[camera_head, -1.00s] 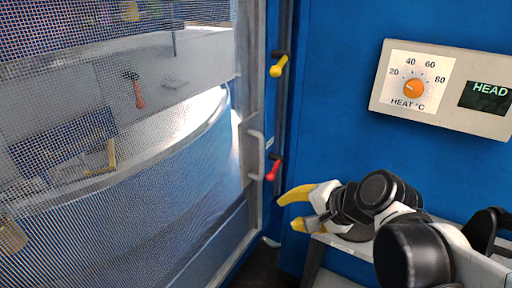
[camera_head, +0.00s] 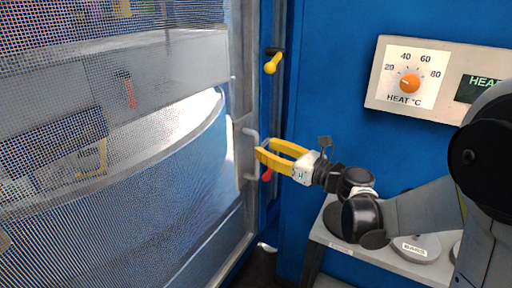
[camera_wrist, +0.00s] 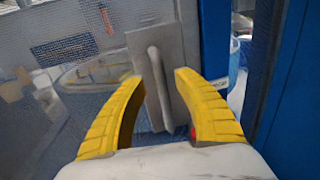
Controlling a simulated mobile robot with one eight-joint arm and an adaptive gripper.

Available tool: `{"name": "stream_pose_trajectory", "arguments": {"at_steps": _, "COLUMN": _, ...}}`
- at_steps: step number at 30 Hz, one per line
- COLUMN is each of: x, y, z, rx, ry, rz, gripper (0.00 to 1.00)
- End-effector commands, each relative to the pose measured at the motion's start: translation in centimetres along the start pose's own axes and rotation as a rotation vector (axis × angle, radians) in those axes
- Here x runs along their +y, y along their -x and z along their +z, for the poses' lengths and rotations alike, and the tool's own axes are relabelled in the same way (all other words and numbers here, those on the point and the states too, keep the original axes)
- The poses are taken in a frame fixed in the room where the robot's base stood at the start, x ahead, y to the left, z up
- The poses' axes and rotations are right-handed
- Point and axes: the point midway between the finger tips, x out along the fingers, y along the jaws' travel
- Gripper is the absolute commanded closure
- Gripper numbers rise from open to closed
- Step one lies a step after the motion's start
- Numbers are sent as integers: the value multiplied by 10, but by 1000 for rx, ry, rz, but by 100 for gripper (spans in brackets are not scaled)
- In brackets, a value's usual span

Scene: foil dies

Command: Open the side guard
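The side guard (camera_head: 150,175) is a mesh panel in a grey frame at the left of the head view, and it looks closed. Its grey bar handle (camera_head: 248,155) stands upright on the frame's right edge. In the wrist view the handle (camera_wrist: 158,75) lies ahead, between the two fingers. My gripper (camera_head: 263,151) has yellow fingers and is open, with its tips close to the handle. I cannot tell whether they touch it.
A control box (camera_head: 440,82) with an orange heat dial is on the blue wall at the right. A grey shelf (camera_head: 345,245) with round dark-and-grey dies stands below my arm. Behind the mesh are a large drum (camera_head: 150,150) and a red-handled tool.

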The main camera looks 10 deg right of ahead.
Motion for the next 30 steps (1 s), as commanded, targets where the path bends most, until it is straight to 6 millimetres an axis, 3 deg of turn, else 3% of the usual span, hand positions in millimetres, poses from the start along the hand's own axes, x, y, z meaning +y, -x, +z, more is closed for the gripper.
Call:
{"name": "stream_pose_trajectory", "arguments": {"at_steps": 7, "x": 0, "y": -36, "z": -1, "rx": 1, "ry": 1, "rz": 0, "gripper": 62}}
{"name": "stream_pose_trajectory", "arguments": {"at_steps": 18, "x": 0, "y": -43, "z": 0, "rx": 1, "ry": 2, "rz": 0, "gripper": 62}}
{"name": "stream_pose_trajectory", "arguments": {"at_steps": 19, "x": 0, "y": -43, "z": 0, "rx": 1, "ry": 2, "rz": 0, "gripper": 67}}
{"name": "stream_pose_trajectory", "arguments": {"at_steps": 22, "x": 0, "y": -43, "z": 0, "rx": 1, "ry": 2, "rz": -1, "gripper": 97}}
{"name": "stream_pose_trajectory", "arguments": {"at_steps": 30, "x": 1, "y": -43, "z": 0, "rx": 1, "ry": 2, "rz": 0, "gripper": 100}}
